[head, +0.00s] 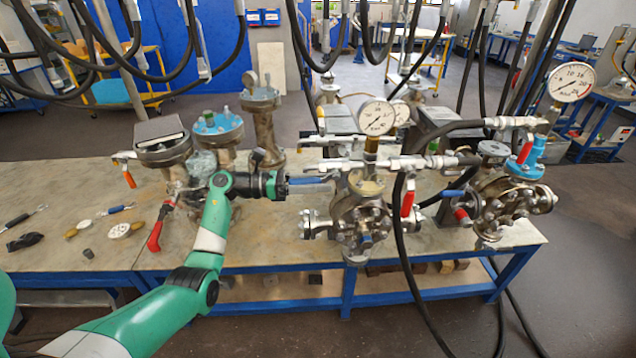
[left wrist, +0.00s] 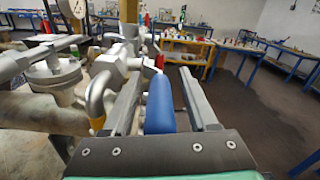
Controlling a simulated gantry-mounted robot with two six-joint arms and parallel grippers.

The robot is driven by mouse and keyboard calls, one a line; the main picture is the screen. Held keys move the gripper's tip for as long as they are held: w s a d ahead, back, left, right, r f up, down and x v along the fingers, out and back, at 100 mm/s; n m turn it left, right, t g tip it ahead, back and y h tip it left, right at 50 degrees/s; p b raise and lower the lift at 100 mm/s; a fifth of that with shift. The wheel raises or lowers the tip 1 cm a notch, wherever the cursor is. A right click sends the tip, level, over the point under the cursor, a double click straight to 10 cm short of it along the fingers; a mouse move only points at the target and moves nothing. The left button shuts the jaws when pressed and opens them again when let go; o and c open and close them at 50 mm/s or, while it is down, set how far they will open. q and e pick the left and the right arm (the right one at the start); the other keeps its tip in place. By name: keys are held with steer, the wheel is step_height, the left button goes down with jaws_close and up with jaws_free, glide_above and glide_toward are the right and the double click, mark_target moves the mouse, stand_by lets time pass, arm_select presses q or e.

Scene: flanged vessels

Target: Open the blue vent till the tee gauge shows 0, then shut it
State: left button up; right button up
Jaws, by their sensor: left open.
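The blue vent handle (head: 308,181) points left from the pipework of the middle vessel (head: 362,212). My left gripper (head: 284,186) is at the handle's free end. In the left wrist view the blue handle (left wrist: 159,105) lies lengthwise between the two open fingers, with a gap visible on its right side. A round white gauge (head: 376,117) stands on a brass stem above the middle vessel's pipe tee. Its needle is too small to read surely. My right gripper is not seen.
A red-handled valve (head: 407,203) and a black hose (head: 399,240) are right of the middle vessel. Another vessel (head: 515,200) with a larger gauge (head: 572,82) stands at the right. Flanged vessels stand left, behind my arm. Loose tools and fittings lie on the bench's (head: 60,250) left.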

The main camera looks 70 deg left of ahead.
arm_select(q)
steer(key=shift+r, duration=0.15)
jaws_close()
steer(key=shift+r, duration=0.15)
stand_by(1.0)
